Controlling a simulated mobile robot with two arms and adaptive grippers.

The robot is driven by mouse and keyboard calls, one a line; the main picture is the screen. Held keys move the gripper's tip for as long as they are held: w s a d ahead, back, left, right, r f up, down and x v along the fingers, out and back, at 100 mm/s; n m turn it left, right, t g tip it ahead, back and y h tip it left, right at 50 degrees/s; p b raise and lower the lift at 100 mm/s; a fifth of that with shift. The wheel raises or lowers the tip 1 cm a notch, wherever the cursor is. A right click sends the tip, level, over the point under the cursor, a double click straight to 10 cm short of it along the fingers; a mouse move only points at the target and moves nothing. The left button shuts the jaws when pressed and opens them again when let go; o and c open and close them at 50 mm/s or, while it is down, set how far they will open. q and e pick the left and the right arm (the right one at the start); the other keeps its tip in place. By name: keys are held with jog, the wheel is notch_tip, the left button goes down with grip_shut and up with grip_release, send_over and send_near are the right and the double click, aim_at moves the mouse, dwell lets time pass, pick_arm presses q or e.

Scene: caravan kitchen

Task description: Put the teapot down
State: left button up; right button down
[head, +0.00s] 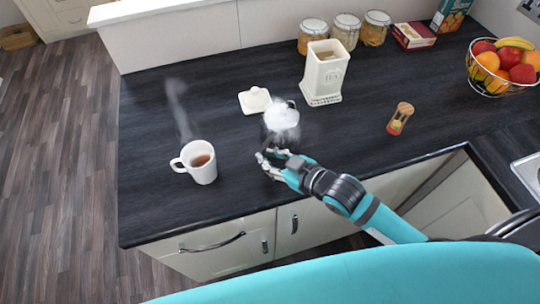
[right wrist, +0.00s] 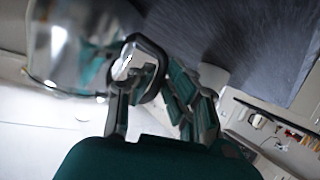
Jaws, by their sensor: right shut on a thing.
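The teapot (head: 270,135) is a shiny, see-through-looking pot near the middle of the dark counter (head: 215,100), with white steam over its top. It also shows large and blurred at the upper left of the right wrist view (right wrist: 75,45), with its looped dark handle (right wrist: 158,55). My right gripper (head: 271,161) is on the near side of the teapot, shut on the handle; its fingers (right wrist: 150,95) show around the handle in the right wrist view. I cannot tell whether the teapot's base touches the counter. My left gripper is not in view.
A steaming white mug of tea (head: 204,171) stands to the left.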

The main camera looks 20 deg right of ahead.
jog(key=shift+f, duration=0.1)
jog(key=shift+f, duration=0.1)
jog(key=c, duration=1.8)
grip_release()
jog(key=shift+f, duration=0.15)
jog(key=o, duration=0.4)
jog(key=shift+o, duration=0.2)
jog(key=shift+r, duration=0.2)
jog(key=b+v, duration=0.1)
jog(key=v, duration=0.9)
jog(key=shift+s+d+b, duration=0.15)
jog(key=shift+s+b, duration=0.15)
jog(key=shift+b, duration=0.1)
jog(key=shift+s+d+r, duration=0.3)
jog(key=shift+s+r, duration=0.05)
jog(key=shift+s, duration=0.15)
